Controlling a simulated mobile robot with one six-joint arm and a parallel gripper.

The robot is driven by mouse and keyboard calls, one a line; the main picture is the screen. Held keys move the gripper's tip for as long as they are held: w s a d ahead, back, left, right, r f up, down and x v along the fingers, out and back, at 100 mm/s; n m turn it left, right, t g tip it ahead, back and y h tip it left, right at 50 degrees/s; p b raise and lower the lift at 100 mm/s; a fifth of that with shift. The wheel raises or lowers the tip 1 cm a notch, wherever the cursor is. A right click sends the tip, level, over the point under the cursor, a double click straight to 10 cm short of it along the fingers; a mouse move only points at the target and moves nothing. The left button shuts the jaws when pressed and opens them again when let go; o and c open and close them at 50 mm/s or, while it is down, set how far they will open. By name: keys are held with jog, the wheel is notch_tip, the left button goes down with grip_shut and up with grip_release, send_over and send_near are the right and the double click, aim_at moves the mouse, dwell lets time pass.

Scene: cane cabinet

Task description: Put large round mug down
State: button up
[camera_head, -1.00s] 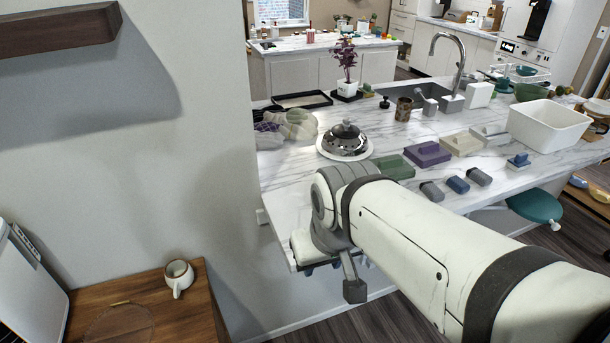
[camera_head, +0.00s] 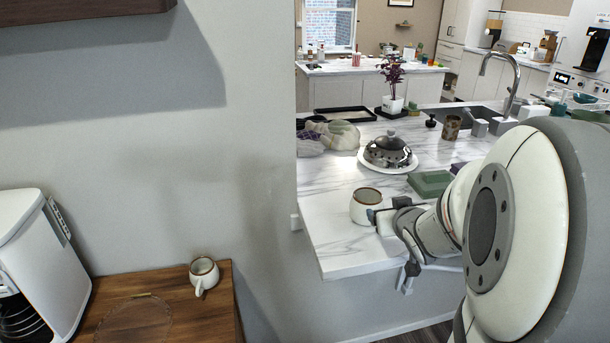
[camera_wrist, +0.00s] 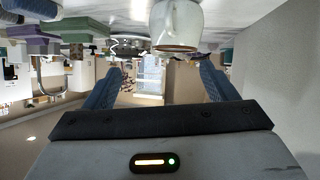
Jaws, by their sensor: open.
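A round cream mug (camera_head: 366,207) with a brown rim stands upright on the white marble counter (camera_head: 335,235), near its left corner. My gripper (camera_head: 382,217) is right beside it, on its right side. In the wrist view, which is upside down, the mug (camera_wrist: 177,27) shows at the top with its rim pointing down the picture. My gripper (camera_wrist: 160,72) is open there, its two blue fingers wide apart with nothing between them. Whether a finger touches the mug cannot be told. A second cream mug (camera_head: 204,275) stands on the wooden cabinet (camera_head: 215,315) at lower left.
A silver domed dish (camera_head: 389,152) and a green box (camera_head: 431,183) stand on the counter behind the mug. Pale bags (camera_head: 335,134) lie farther back. The counter's left and front edges are close to the mug. A wall (camera_head: 200,170) stands at left.

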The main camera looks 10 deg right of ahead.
jog(key=f+t+y+b, duration=0.1)
jog(key=f, duration=0.1)
jog(key=w+d+f+t+y+b, duration=0.1)
jog(key=d+f+t+y+b, duration=0.1)
jog(key=f, duration=0.1)
jog(key=shift+w+d+f+n, duration=0.2)
jog(key=shift+w+f+n, duration=0.1)
jog(key=shift+w+n, duration=0.1)
jog(key=shift+s+f+t+y+b, duration=0.2)
jog(key=shift+f+t+y+b, duration=0.15)
jog(key=shift+t+y+b, duration=0.25)
jog(key=shift+s+f+t+y+b, duration=0.25)
jog(key=shift+s+t+y+b, duration=0.15)
jog(key=shift+y, duration=0.2)
jog(key=shift+w+a+r+y, duration=0.1)
jog(key=shift+w+y, duration=0.3)
jog(key=x, duration=0.4)
jog(key=p+x, duration=0.1)
jog(key=x, duration=0.2)
jog(key=shift+s+a, duration=0.1)
jog(key=shift+a, duration=0.2)
jog(key=shift+c, duration=0.3)
grip_shut()
jog(key=shift+r, duration=0.1)
